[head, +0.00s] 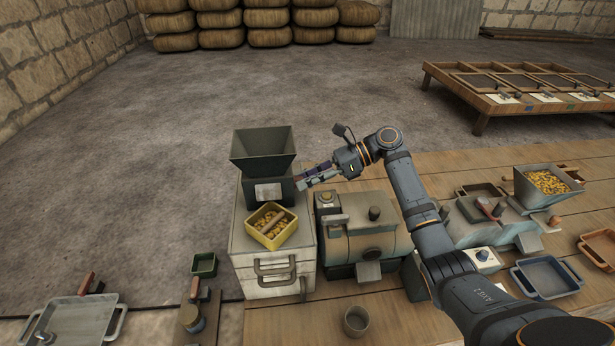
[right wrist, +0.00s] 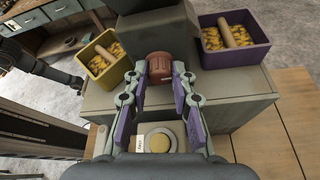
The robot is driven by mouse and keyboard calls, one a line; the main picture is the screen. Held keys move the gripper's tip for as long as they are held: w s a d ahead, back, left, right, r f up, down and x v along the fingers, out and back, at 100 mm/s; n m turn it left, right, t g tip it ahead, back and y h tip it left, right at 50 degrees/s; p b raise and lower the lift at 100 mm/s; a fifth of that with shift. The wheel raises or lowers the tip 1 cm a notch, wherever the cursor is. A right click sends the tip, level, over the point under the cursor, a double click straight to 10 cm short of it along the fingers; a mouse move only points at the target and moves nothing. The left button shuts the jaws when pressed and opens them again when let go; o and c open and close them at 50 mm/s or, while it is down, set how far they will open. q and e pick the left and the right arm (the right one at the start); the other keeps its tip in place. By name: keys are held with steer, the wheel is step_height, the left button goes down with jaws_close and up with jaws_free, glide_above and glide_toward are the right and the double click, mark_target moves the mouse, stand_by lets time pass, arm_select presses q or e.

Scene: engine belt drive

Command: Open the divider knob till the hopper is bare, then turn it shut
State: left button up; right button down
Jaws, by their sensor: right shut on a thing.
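The dark green hopper (head: 262,148) stands on its divider box on a pale cabinet. The part of its inside that shows looks dark, with no yellow grain. My right gripper (head: 304,180) reaches the box from the right. In the right wrist view its purple-padded fingers are shut on the red-brown divider knob (right wrist: 159,68). A yellow bin (head: 251,237) with yellow pieces and a wooden roller stands in front of the box; it also shows in the right wrist view (right wrist: 97,85). A purple bin (right wrist: 238,58) behind holds similar contents.
A green machine (head: 358,235) stands close right of the cabinet, under my right arm. Another hopper (head: 547,185) full of yellow pieces stands farther right. A grey cup (head: 356,321) and a small green bin (head: 204,264) are nearer.

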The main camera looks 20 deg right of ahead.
steer(key=n+p, duration=0.1)
steer(key=t+p, duration=0.1)
steer(key=p, duration=0.1)
steer(key=shift+s+r+n, duration=0.15)
steer(key=shift+r+n, duration=0.1)
steer(key=shift+n, duration=0.15)
steer(key=shift+f+n+t+p, duration=0.1)
steer(key=shift+n+t+p, duration=0.5)
steer(key=shift+p, duration=0.25)
steer(key=shift+s+f+n+t+p, duration=0.15)
steer(key=shift+n+t+p, duration=0.2)
steer(key=shift+n, duration=0.25)
steer(key=shift+f+n+t, duration=0.15)
steer(key=shift+n+t, duration=0.5)
steer(key=shift+n, duration=0.35)
steer(key=shift+s+f+n+t+b, duration=0.1)
steer(key=shift+f+n+t+b, duration=0.15)
steer(key=shift+n+t+b, duration=0.65)
steer(key=n+b, duration=0.1)
steer(key=b, duration=0.1)
steer(key=n+b, duration=0.2)
steer(key=b, duration=0.1)
steer(key=shift+f+t+y, duration=0.2)
steer(key=shift+t+y, duration=0.1)
steer(key=shift+t, duration=0.1)
steer(key=shift+s+a+r+n+t+b, duration=0.1)
steer(key=shift+r+n+t+b, duration=0.15)
steer(key=shift+n+b, duration=0.75)
